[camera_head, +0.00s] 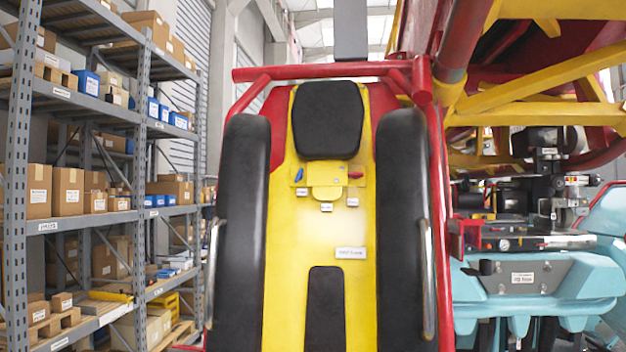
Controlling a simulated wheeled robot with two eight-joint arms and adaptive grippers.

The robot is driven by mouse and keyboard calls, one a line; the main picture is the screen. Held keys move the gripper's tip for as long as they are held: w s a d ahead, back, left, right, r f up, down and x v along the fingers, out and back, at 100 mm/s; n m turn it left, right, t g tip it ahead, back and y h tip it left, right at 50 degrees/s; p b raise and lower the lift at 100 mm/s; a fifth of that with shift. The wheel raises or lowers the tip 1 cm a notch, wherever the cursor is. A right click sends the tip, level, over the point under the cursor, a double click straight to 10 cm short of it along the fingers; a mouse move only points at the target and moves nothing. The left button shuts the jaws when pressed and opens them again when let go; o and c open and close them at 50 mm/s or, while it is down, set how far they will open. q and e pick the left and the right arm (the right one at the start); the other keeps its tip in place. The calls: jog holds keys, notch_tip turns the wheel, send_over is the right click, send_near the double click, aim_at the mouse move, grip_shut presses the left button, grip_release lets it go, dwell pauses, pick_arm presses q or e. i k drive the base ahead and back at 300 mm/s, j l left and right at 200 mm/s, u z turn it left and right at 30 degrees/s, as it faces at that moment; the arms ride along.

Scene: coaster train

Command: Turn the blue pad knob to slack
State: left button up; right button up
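A small blue knob (299,175) sits on the left side of a yellow panel, below a black headrest pad (327,120) on a yellow and red coaster seat (306,240). The knob looks tilted, its upper end leaning right. A small white label (302,191) is just below it. A red knob (355,175) is on the right side of the same panel, with its own white label (352,202) below. The labels are too small to read. Neither of my grippers shows in this view.
Black padded restraints (243,230) (403,225) with metal handles flank the seat. Red tubes (310,71) frame it above and at the sides. Grey shelving (140,150) with boxes stands at left. Teal machinery (540,280) and yellow beams (540,85) are at right. The space before the panel looks clear.

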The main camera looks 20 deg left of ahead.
aim_at(299, 176)
jog(key=i+l, duration=0.25)
jog(key=i+l+u, duration=0.15)
jog(key=l, duration=0.25)
jog(key=i+l, duration=0.3)
jog(key=l+u, duration=0.05)
